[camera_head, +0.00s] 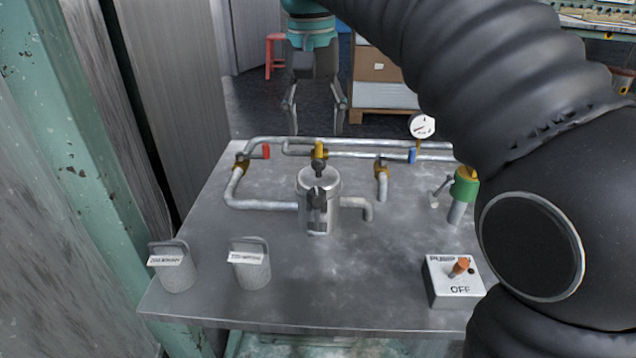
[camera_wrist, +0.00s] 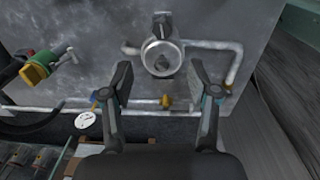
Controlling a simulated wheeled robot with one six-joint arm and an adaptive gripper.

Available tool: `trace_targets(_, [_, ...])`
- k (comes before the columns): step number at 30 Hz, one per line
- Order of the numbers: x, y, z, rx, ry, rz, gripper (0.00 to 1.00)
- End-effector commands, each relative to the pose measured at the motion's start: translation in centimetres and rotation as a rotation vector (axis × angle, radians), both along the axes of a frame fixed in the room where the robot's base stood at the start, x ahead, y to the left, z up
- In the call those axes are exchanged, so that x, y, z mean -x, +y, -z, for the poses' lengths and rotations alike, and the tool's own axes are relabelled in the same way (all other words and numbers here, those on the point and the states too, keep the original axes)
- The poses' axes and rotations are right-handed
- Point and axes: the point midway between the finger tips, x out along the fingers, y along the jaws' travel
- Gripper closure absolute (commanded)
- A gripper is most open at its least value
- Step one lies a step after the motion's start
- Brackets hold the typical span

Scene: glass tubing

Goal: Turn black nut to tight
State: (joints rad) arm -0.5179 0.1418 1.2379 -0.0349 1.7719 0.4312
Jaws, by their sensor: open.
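A grey metal vessel (camera_head: 318,214) stands mid-table, with pipes joining its sides. A black upright fitting (camera_head: 317,198) is at its front, and a smaller black knob (camera_head: 319,170) is on its lid. I cannot tell which is the black nut, or how tight it is. In the wrist view the vessel (camera_wrist: 161,50) is ahead of my fingers, with the black fitting (camera_wrist: 162,22) beyond its lid. My gripper (camera_head: 315,112) hangs above and behind the table's far edge. Its fingers are spread and empty, also in the wrist view (camera_wrist: 160,78).
Pipes with red (camera_head: 266,152), yellow (camera_head: 320,149) and blue (camera_head: 412,156) valve handles run behind the vessel, with a gauge (camera_head: 422,126). Two grey weights (camera_head: 174,270) (camera_head: 249,266) stand front left. The front middle is clear.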

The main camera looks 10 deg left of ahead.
Motion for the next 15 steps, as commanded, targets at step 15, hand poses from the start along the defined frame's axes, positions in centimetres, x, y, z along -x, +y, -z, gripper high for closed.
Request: trace_targets(15, [-0.1,0.2,6.5,0.006,0.008,0.000,0.40])
